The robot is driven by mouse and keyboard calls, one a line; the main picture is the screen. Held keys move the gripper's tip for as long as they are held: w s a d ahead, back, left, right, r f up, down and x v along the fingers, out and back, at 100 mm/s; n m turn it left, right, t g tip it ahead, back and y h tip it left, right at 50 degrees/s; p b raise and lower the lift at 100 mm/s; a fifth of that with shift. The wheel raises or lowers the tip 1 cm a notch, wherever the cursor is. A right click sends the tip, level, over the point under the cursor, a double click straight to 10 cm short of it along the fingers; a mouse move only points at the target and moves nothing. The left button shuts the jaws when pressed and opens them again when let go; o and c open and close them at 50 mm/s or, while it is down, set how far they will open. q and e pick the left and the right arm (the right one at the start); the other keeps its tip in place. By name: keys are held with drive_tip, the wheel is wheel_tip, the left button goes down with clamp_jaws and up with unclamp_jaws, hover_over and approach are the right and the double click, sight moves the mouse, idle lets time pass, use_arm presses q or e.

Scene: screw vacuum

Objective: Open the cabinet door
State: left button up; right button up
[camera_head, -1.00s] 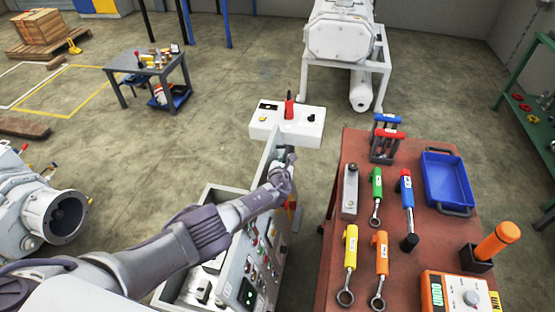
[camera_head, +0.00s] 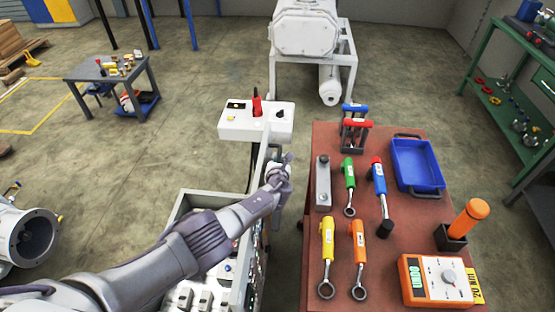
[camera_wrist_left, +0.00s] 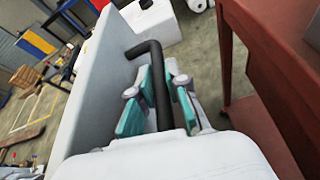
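The grey cabinet (camera_head: 186,206) stands at the lower middle of the head view, its interior showing rows of switches. Its door (camera_head: 242,270) stands open and is seen nearly edge-on, with controls on its right face. In the left wrist view the door (camera_wrist_left: 88,95) is a pale panel with a black bent handle (camera_wrist_left: 158,88). My left gripper (camera_head: 283,168) is at the door's far end. In the wrist view its teal fingertips (camera_wrist_left: 159,75) close around the handle from both sides. My right gripper is out of view.
A red-brown table (camera_head: 310,262) with tools and a blue tray (camera_head: 416,165) stands close to the right of the door. A white control box (camera_head: 256,122) lies just beyond. Open floor shows to the left and beyond.

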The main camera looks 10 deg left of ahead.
use_arm(q)
drive_tip(key=o, duration=0.4)
drive_tip(key=shift+f, duration=0.1)
drive_tip(key=shift+d+r, duration=0.15)
drive_tip(key=shift+r, duration=0.3)
wheel_tip(320, 180, up, 9)
drive_tip(key=shift+r, duration=0.1)
idle(0.5)
